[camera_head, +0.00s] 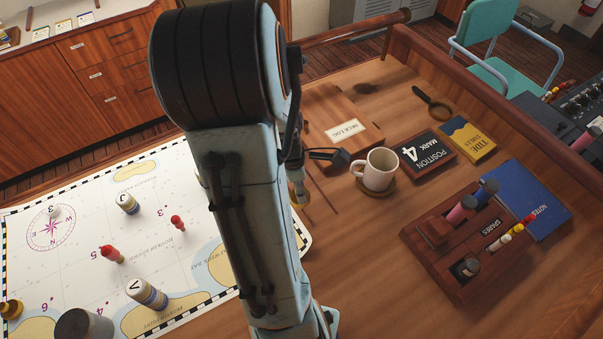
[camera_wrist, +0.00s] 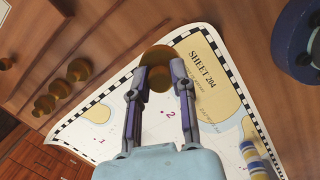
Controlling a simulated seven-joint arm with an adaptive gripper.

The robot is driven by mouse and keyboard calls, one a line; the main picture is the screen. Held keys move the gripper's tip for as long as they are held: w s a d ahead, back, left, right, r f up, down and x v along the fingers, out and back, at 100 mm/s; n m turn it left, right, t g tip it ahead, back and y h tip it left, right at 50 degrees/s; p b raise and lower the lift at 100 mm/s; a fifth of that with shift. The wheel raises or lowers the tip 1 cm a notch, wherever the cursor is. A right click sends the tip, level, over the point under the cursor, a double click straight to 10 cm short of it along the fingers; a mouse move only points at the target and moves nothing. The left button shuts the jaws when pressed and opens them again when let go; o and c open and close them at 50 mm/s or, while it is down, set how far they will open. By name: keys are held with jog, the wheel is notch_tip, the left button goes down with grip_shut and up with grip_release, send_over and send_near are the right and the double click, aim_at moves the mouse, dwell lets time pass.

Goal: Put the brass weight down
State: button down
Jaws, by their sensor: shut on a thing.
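In the wrist view my gripper (camera_wrist: 160,76) is shut on the brass weight (camera_wrist: 158,57), a dark gold round piece between the two fingertips. The chart marked SHEET 204 (camera_wrist: 205,95) lies beyond and around it, and the weight overlaps the chart's edge in this view. I cannot tell whether the weight touches the surface. Another brass piece (camera_head: 11,309) stands at the chart's left edge.
Red pegs (camera_head: 112,254) and striped cylinders (camera_head: 147,294) stand on the chart. A mug (camera_head: 380,170), a spares rack (camera_head: 490,270) and books occupy the table's right side.

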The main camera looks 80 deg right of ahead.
jog(key=w+a+r+n+t, duration=0.1)
jog(key=w+a+r+n, duration=0.3)
jog(key=w+a+n, duration=0.3)
jog(key=w+a+r+n, duration=0.5)
jog(key=w+a, duration=0.3)
jog(key=w, duration=0.2)
jog(key=w+a+r+n+t, duration=0.15)
jog(key=a+n, duration=0.25)
jog(key=a, duration=0.5)
jog(key=w+a+r+n+g, duration=0.15)
jog(key=a+n, duration=0.25)
jog(key=a, duration=0.5)
jog(key=t, duration=0.1)
send_over(72, 324)
jog(key=shift+h, duration=0.3)
jog(key=f, duration=0.6)
jog(key=s+f, duration=0.1)
jog(key=f, duration=0.3)
jog(key=shift+a, duration=0.2)
jog(key=shift+w+a+f, duration=0.1)
jog(key=shift+w+f, duration=0.35)
jog(key=shift+f, duration=1.45)
